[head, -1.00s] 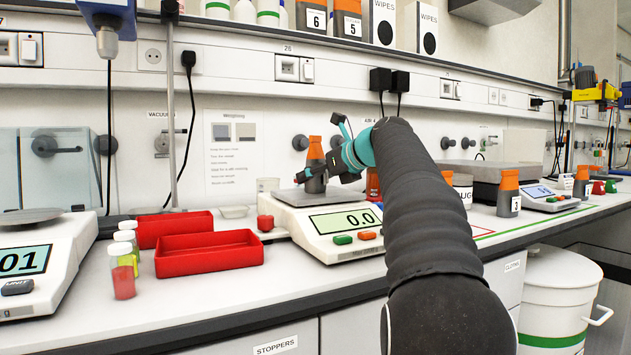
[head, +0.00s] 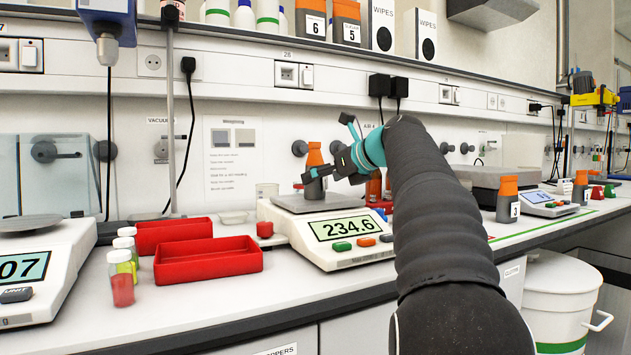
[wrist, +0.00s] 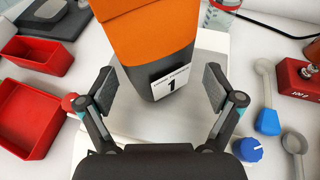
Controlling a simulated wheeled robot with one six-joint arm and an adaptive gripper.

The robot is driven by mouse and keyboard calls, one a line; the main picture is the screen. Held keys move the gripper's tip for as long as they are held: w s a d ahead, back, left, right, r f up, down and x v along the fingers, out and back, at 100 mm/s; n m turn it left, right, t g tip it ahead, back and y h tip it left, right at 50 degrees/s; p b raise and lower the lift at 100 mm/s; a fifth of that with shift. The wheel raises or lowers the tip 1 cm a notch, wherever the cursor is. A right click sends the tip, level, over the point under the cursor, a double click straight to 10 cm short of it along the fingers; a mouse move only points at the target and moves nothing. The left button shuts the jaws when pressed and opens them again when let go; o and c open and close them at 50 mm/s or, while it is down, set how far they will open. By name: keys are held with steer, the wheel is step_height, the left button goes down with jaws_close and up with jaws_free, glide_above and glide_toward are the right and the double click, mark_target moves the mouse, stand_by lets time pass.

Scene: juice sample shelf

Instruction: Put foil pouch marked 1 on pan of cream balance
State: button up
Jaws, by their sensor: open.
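The foil pouch marked 1 (wrist: 155,45) has an orange upper part, a dark grey lower part and a white label. In the head view the pouch (head: 314,165) stands upright on the pan (head: 292,205) of the cream balance (head: 305,240), whose display reads 234.6. My gripper (wrist: 155,88) is open, with one finger on each side of the pouch and a visible gap to both. In the head view my gripper (head: 322,172) is beside the pouch at pan height and partly covers it.
Two red trays (head: 208,262) lie left of the balance, with small sample vials (head: 122,280) beside them. A second balance (head: 40,260) stands at the far left. A pouch marked 3 (head: 508,200) stands to the right. A shelf with pouches 6 and 5 runs above.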

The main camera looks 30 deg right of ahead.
steer(key=v, duration=0.9)
steer(key=shift+p, duration=0.35)
